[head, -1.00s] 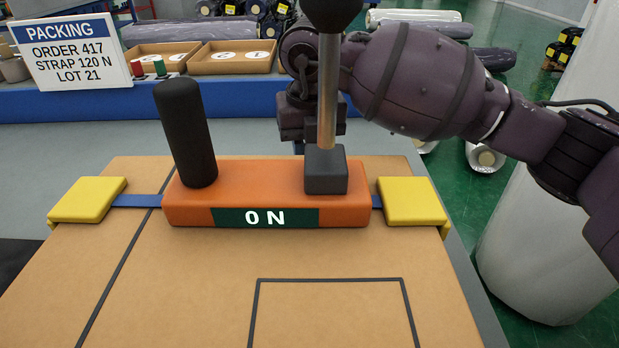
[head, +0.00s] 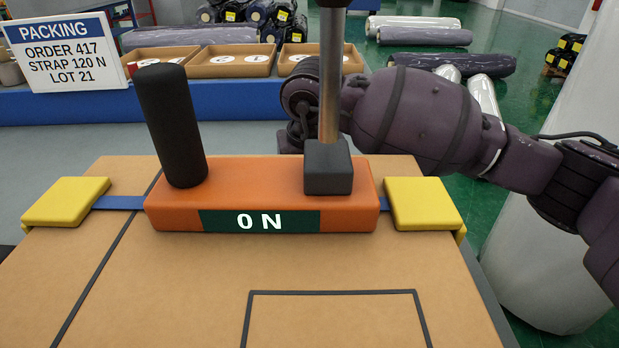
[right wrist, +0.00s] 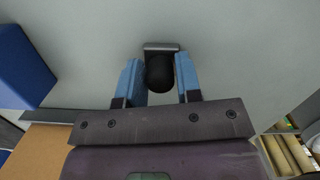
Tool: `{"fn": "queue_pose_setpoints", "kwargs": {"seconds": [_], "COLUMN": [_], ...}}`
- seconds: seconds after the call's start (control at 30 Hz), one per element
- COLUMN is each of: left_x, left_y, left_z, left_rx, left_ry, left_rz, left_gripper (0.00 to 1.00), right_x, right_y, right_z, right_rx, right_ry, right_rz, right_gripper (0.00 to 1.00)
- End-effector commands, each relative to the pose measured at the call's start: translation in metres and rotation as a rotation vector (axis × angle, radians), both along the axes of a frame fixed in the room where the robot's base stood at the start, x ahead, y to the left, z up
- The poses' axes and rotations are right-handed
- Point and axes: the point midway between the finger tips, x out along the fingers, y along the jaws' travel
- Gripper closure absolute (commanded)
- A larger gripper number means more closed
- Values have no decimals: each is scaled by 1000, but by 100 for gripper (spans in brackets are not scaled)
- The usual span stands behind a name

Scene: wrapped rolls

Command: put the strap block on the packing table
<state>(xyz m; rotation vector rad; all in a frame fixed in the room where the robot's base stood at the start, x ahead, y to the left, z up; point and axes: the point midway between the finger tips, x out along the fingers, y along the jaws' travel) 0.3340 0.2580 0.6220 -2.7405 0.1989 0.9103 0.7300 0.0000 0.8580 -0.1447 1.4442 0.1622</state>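My left gripper is out of view.
Yellow pads (head: 65,202) (head: 424,204) cover both edges of the brown top (head: 180,290). A pale column (head: 550,230) stands at right. Wrapped rolls lie behind.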

Motion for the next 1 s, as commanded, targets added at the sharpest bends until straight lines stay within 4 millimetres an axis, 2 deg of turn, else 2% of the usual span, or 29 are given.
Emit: {"fn": "queue_pose_setpoints", "kwargs": {"seconds": [0.03,0.1,0.13,0.47,0.73,1.0], "left_x": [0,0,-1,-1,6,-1], "left_y": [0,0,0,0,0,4], "left_z": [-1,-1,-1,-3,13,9], "left_rx": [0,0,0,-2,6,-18], "left_ry": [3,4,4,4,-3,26], "left_rz": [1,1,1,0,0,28], "left_gripper": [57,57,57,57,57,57], "right_x": [0,0,0,0,-5,-11], "right_y": [0,0,0,0,-1,-2], "right_z": [0,0,0,3,52,101], "right_rx": [0,0,0,1,2,1], "right_ry": [0,0,0,-1,-14,-10], "right_rz": [0,0,0,1,0,1], "right_gripper": [60,49,48,48,48,48]}}
